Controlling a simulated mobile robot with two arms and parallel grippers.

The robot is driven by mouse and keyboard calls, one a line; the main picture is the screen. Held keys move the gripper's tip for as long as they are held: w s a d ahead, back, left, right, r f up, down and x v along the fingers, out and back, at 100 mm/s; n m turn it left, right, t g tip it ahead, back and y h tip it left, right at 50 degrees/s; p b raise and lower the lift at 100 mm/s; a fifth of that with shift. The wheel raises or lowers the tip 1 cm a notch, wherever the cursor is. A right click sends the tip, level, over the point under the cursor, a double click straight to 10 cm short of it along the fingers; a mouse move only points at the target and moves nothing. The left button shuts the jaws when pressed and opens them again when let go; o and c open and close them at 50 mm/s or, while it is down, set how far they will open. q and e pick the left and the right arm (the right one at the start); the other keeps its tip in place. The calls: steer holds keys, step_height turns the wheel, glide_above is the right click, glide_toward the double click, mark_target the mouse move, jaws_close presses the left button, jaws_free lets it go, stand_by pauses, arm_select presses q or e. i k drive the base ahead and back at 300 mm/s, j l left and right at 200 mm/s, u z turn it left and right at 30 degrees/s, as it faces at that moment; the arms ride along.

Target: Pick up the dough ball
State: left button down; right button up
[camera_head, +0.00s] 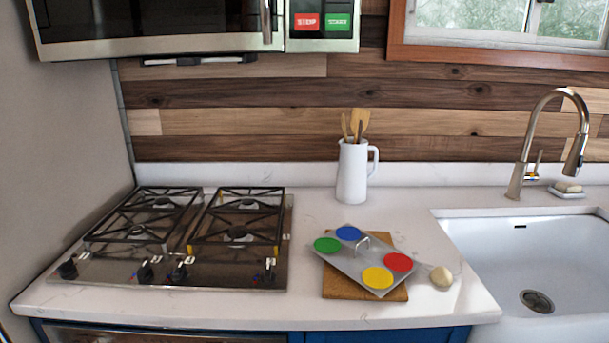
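A pale beige dough ball (441,277) rests on the white counter. It lies just right of the board and the grey plate, close to the plate's right corner and left of the sink. Neither of my grippers shows in the head view, so nothing is seen touching the ball.
A grey plate (352,265) with coloured discs and a small handle lies on a brown board (340,286). A white jug (352,172) with wooden utensils stands behind. The gas stove (190,272) is left, the sink (500,262) right. The counter front (450,308) is clear.

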mark_target(440, 275)
steer(key=l+u, duration=0.25)
steer(key=l, duration=0.5)
steer(key=k+l+u, duration=0.1)
steer(key=l+u, duration=0.15)
steer(key=l, duration=0.5)
